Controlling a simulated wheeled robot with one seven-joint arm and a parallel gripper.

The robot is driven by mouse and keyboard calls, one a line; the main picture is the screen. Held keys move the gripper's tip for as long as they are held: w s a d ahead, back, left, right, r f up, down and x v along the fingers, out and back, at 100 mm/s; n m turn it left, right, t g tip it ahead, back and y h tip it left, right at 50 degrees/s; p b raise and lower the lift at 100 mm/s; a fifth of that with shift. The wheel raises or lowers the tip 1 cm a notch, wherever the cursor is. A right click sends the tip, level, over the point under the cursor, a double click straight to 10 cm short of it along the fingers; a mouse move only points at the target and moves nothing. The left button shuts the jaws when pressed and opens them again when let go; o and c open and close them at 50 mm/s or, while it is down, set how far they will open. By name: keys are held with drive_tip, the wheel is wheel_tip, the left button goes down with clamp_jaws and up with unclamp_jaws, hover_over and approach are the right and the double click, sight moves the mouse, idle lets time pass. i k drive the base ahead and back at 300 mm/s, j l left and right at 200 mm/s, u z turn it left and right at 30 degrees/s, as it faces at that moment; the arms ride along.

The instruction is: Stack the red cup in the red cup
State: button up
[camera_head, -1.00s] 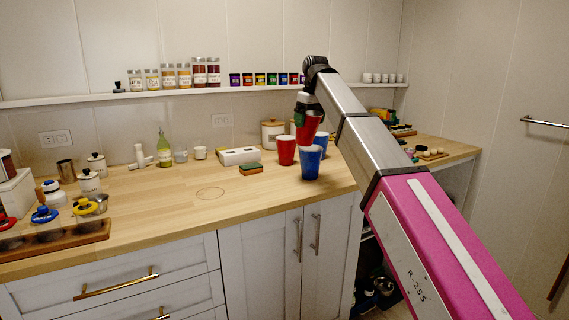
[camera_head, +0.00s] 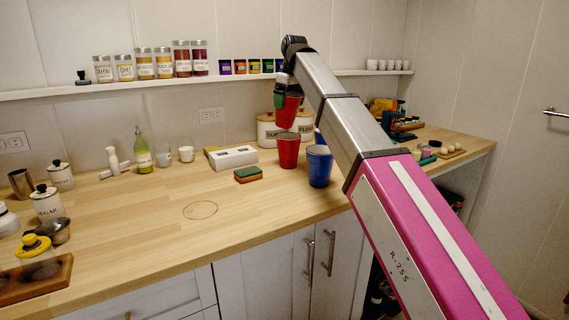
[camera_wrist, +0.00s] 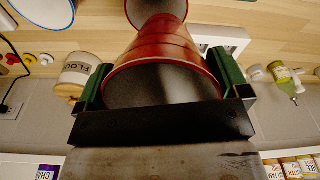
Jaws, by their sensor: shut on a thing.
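My gripper (camera_head: 287,94) is shut on a red cup (camera_head: 288,112), holding it upright above the counter. In the wrist view, this held cup (camera_wrist: 165,50) sits between the two green fingers, its mouth towards the camera. A second red cup (camera_head: 288,152) stands upright on the counter directly below it in the head view. The held cup's base appears just above the standing cup's rim; the exact gap is hard to tell. The standing cup partly shows beyond the held one in the wrist view (camera_wrist: 156,9).
A blue cup (camera_head: 319,168) stands close right of the standing red cup, with another blue cup partly hidden behind. A sponge (camera_head: 248,175) and a white box (camera_head: 232,157) lie to the left. Canisters (camera_head: 267,130) stand behind.

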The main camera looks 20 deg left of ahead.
sight(288, 159)
drive_tip(key=k+l, duration=0.75)
drive_tip(key=l, duration=0.2)
